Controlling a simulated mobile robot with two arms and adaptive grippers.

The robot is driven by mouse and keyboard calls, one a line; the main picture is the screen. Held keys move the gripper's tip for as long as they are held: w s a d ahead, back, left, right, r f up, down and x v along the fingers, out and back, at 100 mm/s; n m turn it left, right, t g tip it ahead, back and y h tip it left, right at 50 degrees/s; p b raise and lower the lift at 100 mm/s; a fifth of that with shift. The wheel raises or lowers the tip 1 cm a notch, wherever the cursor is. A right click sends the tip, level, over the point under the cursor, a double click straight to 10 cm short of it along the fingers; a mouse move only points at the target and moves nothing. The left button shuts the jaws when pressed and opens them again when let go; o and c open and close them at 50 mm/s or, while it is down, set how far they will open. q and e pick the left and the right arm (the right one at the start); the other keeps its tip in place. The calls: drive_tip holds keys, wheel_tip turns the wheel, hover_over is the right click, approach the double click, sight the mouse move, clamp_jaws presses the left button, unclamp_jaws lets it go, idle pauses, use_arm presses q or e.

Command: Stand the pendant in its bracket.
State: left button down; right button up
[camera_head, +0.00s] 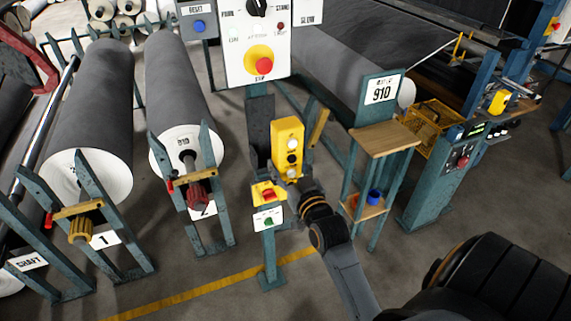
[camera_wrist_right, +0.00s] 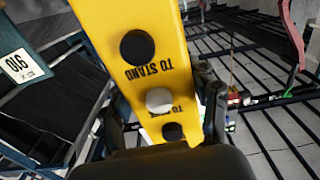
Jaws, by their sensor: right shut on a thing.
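The pendant (camera_head: 287,142) is a yellow upright box with a column of round buttons. It stands close in front of the dark post below the control panel in the head view. My right gripper (camera_head: 291,181) is shut on its lower part. In the right wrist view the pendant (camera_wrist_right: 150,62) fills the middle, with black and white buttons and the words "TO STAND", between the dark fingers (camera_wrist_right: 163,115). I cannot make out the bracket for certain; the pendant and gripper may hide it. My left gripper is not in view.
A control panel (camera_head: 236,66) with a red knob is above. A yellow box with a red button (camera_head: 268,193) is on a post below left of the pendant. A wooden-topped stand (camera_head: 384,138) marked 910 is at right. Grey rolls (camera_head: 92,110) lie at left.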

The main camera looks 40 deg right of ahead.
drive_tip(key=shift+r, duration=0.15)
drive_tip(key=shift+a+r+p, duration=0.1)
drive_tip(key=shift+p, duration=0.3)
drive_tip(key=shift+w, duration=0.55)
use_arm(q)
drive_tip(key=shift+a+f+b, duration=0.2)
drive_tip(key=shift+b, duration=0.4)
use_arm(e)
drive_tip(key=x, duration=0.7)
drive_tip(key=shift+w, duration=0.2)
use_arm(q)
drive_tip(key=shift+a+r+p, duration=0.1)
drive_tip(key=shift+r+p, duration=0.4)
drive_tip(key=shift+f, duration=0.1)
use_arm(e)
drive_tip(key=shift+w, duration=0.1)
use_arm(q)
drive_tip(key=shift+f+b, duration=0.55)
drive_tip(key=shift+b, duration=0.1)
use_arm(e)
drive_tip(key=shift+x, duration=2.15)
